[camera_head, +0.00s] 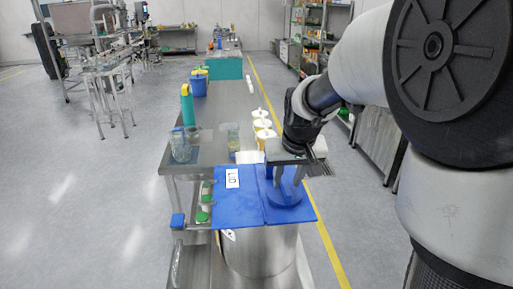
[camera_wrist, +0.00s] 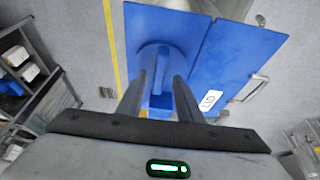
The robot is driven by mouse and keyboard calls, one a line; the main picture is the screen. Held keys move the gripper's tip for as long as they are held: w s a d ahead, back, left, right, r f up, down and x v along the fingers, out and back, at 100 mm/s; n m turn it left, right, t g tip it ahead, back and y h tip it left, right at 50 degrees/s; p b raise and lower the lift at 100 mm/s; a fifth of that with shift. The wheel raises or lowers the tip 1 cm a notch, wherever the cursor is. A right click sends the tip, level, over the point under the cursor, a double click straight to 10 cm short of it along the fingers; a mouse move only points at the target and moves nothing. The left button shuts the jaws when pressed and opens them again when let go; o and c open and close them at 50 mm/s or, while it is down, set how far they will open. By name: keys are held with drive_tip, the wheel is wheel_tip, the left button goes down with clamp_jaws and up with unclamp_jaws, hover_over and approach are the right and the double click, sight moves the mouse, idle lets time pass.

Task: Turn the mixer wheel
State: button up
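A round blue wheel (camera_head: 287,197), which I take to be the mixer wheel, lies on the right part of a blue lid (camera_head: 240,206). The wheel also shows in the wrist view (camera_wrist: 162,52), with a small blue block (camera_wrist: 160,102) on its near side. My gripper (camera_head: 285,183) points down over the wheel. In the wrist view my gripper (camera_wrist: 160,77) has its two fingers apart, with blue wheel parts seen between them. I cannot tell whether the fingers touch the wheel. My wrist and gripper body hide part of it in the head view.
The lid tops a round steel vessel (camera_head: 262,250) and bears a white label (camera_head: 232,178). A steel table (camera_head: 215,150) behind holds a green bottle (camera_head: 187,104), clear jars and white-lidded containers (camera_head: 263,124). Shelves stand at the right.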

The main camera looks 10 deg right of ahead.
drive_tip(key=shift+x, duration=1.2)
clamp_jaws()
drive_tip(key=shift+m, duration=0.4)
